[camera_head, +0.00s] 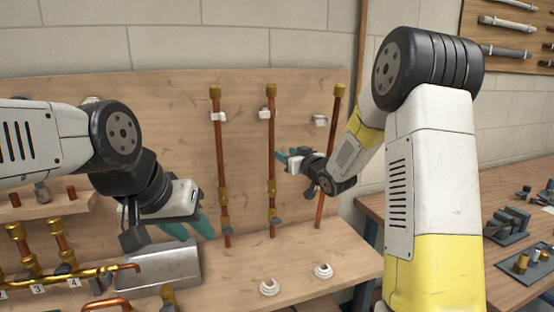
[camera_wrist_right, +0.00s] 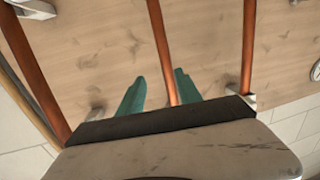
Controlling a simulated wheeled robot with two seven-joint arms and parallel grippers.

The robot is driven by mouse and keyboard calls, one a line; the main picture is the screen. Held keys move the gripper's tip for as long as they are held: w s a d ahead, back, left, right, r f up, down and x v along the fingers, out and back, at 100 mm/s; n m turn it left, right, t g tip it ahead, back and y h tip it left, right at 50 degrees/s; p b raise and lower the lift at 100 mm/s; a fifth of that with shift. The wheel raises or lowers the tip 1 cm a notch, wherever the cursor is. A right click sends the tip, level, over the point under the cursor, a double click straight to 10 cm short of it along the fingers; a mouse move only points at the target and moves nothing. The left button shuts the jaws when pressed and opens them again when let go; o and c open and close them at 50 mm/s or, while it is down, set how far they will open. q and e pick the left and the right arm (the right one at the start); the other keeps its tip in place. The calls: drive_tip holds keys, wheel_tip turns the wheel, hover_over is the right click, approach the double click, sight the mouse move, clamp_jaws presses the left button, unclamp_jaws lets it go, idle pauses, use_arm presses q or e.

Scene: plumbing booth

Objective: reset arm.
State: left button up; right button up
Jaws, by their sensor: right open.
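My right gripper (camera_head: 283,156) is open in front of the board, close to the upright middle copper pipe (camera_head: 271,140). In the right wrist view its two teal fingers (camera_wrist_right: 160,92) stand apart, and a copper pipe (camera_wrist_right: 161,45) shows between them. I cannot tell whether they touch it. My left gripper (camera_head: 192,230) hangs in front of the board at lower left, left of the left copper pipe (camera_head: 221,150). Its teal fingers look apart, with nothing seen between them.
A right copper pipe (camera_head: 330,150) leans on the wooden board (camera_head: 165,100). Two white fittings (camera_head: 269,287) (camera_head: 323,271) lie on the bench. A grey metal box (camera_head: 165,265) and a brass manifold (camera_head: 75,275) are at lower left. A side table (camera_head: 500,270) with small parts stands at right.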

drive_tip(key=s+d+r+m+g+h, duration=0.1)
drive_tip(key=s+d+r+m+h, duration=0.25)
drive_tip(key=s+d, duration=0.35)
drive_tip(key=s+d+f+g+h, duration=0.1)
drive_tip(key=s+g, duration=0.3)
drive_tip(key=s, duration=1.2)
drive_tip(key=s+d+f+m+g+h, duration=0.1)
drive_tip(key=s+g, duration=0.3)
drive_tip(key=s, duration=1.3)
drive_tip(key=shift+f, duration=0.9)
drive_tip(key=shift+s+d, duration=0.1)
